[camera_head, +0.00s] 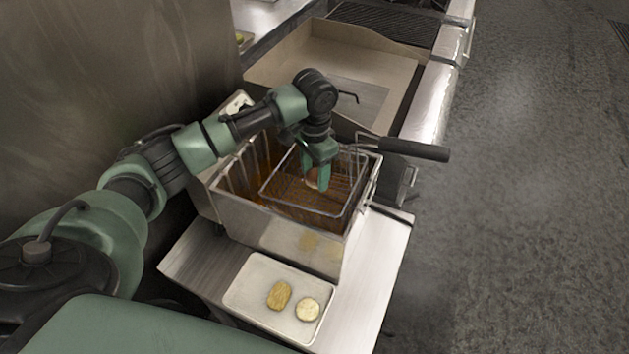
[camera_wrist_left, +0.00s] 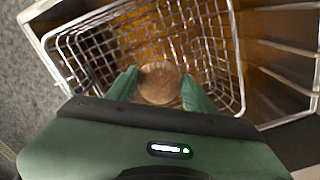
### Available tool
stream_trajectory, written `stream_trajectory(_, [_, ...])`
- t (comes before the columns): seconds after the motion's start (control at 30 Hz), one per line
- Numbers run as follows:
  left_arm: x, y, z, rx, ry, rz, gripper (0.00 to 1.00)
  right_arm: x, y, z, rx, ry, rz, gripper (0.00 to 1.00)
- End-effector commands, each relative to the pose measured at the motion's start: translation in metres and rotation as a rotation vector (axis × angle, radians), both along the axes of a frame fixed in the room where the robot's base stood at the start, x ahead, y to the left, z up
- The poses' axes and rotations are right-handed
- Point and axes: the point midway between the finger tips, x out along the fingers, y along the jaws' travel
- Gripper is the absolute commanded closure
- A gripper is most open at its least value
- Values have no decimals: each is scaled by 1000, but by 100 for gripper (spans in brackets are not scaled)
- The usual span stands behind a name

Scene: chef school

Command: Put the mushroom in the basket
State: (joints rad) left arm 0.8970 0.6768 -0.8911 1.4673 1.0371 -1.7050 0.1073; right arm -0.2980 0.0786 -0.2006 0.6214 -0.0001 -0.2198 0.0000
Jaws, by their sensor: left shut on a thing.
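My left gripper (camera_head: 317,178) reaches down over the wire basket (camera_head: 352,209) of the fryer. It is shut on a round brown mushroom (camera_wrist_left: 160,83), which sits between the two green fingers in the left wrist view. In the head view only a small part of the mushroom (camera_head: 312,178) shows beside the fingers. The mushroom is within the outline of the basket (camera_wrist_left: 238,60); I cannot tell whether it touches the mesh. My right gripper is in neither view.
A white tray (camera_head: 246,291) with two pale food pieces (camera_head: 279,295) (camera_head: 308,309) lies on the steel counter (camera_head: 205,262) in front of the fryer (camera_head: 290,237). The basket's black handle (camera_head: 415,150) sticks out to the right. A large metal basin (camera_head: 300,55) lies behind.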

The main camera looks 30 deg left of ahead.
Motion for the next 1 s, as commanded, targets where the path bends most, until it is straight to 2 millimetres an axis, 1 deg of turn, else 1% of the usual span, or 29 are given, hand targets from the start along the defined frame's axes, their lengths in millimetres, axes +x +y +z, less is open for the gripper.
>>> stream_trajectory(0.1, [-2,0,-18,1,6,1,87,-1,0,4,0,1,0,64])
stream_trajectory(0.2, [-1,1,-32,1,5,0,87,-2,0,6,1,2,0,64])
stream_trajectory(0.3, [-1,0,-39,1,3,-1,87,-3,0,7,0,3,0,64])
stream_trajectory(0.57, [-1,0,-40,1,2,0,87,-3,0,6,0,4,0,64])
stream_trajectory(1.0, [-1,0,-51,1,2,0,87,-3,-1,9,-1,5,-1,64])
